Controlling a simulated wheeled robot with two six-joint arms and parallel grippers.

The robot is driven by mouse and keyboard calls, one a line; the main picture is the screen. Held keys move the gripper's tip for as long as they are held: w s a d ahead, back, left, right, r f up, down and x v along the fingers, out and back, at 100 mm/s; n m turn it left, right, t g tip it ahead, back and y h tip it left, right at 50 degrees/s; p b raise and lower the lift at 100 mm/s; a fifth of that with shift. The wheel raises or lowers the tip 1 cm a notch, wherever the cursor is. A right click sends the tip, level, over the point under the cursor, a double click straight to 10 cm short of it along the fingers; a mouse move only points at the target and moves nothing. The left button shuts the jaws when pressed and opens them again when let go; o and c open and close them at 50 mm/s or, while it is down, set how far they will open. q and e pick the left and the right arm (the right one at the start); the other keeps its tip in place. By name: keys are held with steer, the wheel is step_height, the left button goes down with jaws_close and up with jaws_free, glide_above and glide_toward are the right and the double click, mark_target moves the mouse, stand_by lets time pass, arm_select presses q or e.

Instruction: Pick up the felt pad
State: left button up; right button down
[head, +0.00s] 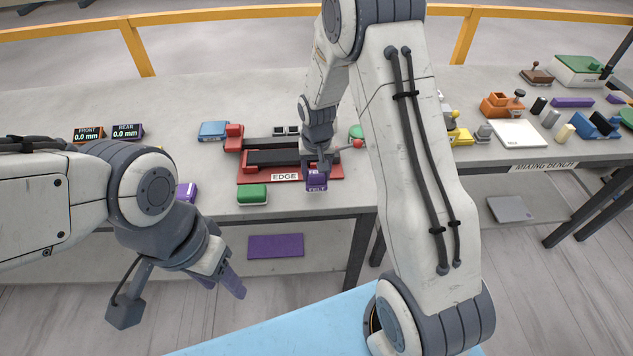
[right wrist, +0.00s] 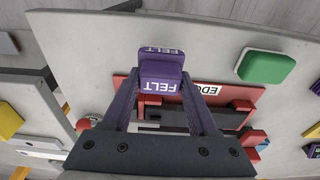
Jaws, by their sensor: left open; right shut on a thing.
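The felt pad (head: 317,182) is a small purple block with FELT lettering, seen near the bench's front edge just before the red EDGE fixture. My right gripper (head: 317,172) is shut on it. In the right wrist view the pad (right wrist: 161,74) sits between the two finger tips, its lettering upside down. I cannot tell how far it is above the bench. My left gripper (head: 224,283) is open and empty, low in front of the bench and away from the pad.
The red EDGE fixture (head: 250,181) stands behind the pad, with a green block (head: 252,195) to its left. A blue block (head: 213,130) and two readouts (head: 88,134) lie further left. A purple mat (head: 276,246) is on the lower shelf. The mixing bench (head: 590,150) is crowded.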

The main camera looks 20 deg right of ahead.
steer(key=s+d+r+b, duration=0.2)
steer(key=s+d+r, duration=0.3)
steer(key=d, duration=0.5)
step_height(320, 180, up, 2)
steer(key=shift+s+d+r, duration=0.15)
steer(key=shift+s+r, duration=0.05)
steer(key=shift+s, duration=0.1)
steer(key=c, duration=1.1)
jaws_free()
steer(key=shift+c, duration=1.3)
